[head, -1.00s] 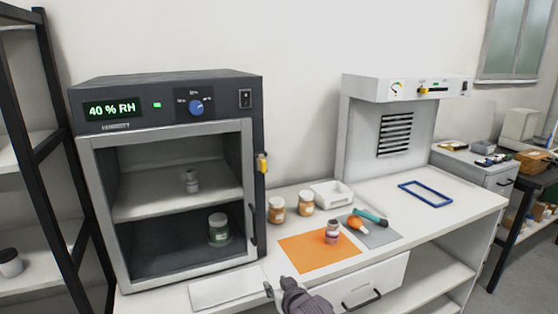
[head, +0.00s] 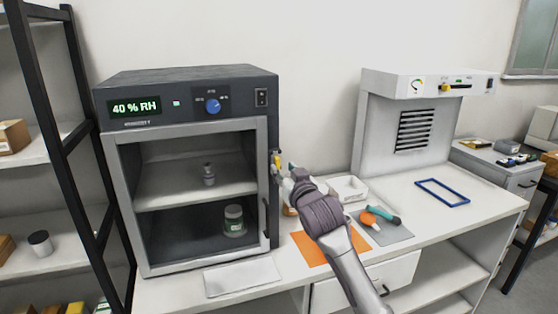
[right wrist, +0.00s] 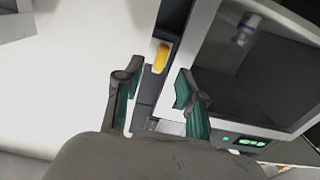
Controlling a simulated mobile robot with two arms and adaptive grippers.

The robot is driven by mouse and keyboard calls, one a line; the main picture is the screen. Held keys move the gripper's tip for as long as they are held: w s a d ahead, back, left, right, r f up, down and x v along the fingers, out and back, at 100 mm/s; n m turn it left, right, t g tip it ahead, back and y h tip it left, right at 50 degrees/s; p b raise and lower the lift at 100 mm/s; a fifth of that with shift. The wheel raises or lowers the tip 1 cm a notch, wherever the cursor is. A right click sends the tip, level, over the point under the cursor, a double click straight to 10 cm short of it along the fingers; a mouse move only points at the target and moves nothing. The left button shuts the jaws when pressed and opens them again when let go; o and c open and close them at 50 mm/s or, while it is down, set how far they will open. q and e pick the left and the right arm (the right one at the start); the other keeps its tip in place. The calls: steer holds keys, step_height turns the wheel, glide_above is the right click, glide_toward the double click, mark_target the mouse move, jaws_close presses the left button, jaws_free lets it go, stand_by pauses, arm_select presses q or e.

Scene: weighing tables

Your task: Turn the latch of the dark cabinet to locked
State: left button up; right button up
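The dark cabinet (head: 185,88) stands on the table at left, its framed glass door closed. Its yellow latch (head: 277,160) is on the right edge of the front, beside the door. My right gripper (head: 284,171) is at the latch, in front of the cabinet's right side. In the right wrist view its fingers (right wrist: 153,86) are open, one on each side of the latch's line, with a gap to the handle. My left gripper is not in view.
A white panel (head: 242,278) lies before the cabinet. Right of it are an orange mat (head: 312,252), a white tray (head: 349,187), a grey mat (head: 396,233) with a teal-handled tool, and a blue frame (head: 442,193). My right arm hides part of the mat and jars.

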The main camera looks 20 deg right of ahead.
mark_target(278, 164)
steer(key=shift+w+a+p, duration=0.1)
steer(key=shift+w+p, duration=0.25)
steer(key=shift+w, duration=2)
jaws_close()
